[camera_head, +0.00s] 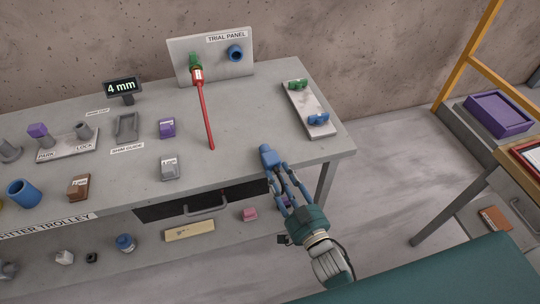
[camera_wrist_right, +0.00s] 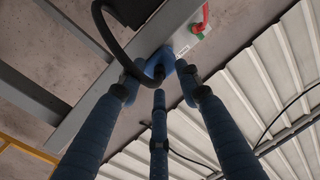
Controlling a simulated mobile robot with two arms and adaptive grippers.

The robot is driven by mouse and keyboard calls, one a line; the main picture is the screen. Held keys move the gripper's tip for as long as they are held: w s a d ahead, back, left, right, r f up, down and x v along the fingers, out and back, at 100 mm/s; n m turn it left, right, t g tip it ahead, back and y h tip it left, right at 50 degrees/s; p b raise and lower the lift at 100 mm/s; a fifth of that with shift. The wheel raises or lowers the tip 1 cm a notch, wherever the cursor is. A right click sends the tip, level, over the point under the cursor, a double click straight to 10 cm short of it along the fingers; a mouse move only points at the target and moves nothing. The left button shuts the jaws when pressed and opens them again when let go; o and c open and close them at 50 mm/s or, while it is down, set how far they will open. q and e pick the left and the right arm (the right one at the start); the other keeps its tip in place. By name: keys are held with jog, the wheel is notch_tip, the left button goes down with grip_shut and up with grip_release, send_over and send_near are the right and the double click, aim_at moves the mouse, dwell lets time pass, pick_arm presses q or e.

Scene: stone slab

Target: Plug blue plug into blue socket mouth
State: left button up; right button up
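The trial panel (camera_head: 215,68) stands upright at the back of the bench. Its blue socket (camera_head: 235,53) is on the right, a ring with a dark mouth, empty. My right gripper (camera_head: 276,174) is in front of the bench's right front edge, its fingers around the blue plug (camera_head: 268,157). In the wrist view the blue plug (camera_wrist_right: 160,66) sits between the fingertips, with a black cable (camera_wrist_right: 108,40) looping from it. The fingers partly hide it. The panel (camera_wrist_right: 166,28) lies beyond it there. My left gripper is not in view.
A red cable (camera_head: 206,115) hangs from the panel's green socket (camera_head: 194,61). A grey rack (camera_head: 306,112) with green and blue holders lies on the right of the bench. Small blocks and a 4 mm display (camera_head: 123,87) stand left. The bench before the blue socket is clear.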

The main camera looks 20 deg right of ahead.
jog(key=shift+w+a, duration=0.1)
jog(key=shift+w, duration=0.4)
jog(key=shift+s, duration=0.1)
jog(key=shift+c, duration=0.3)
grip_shut()
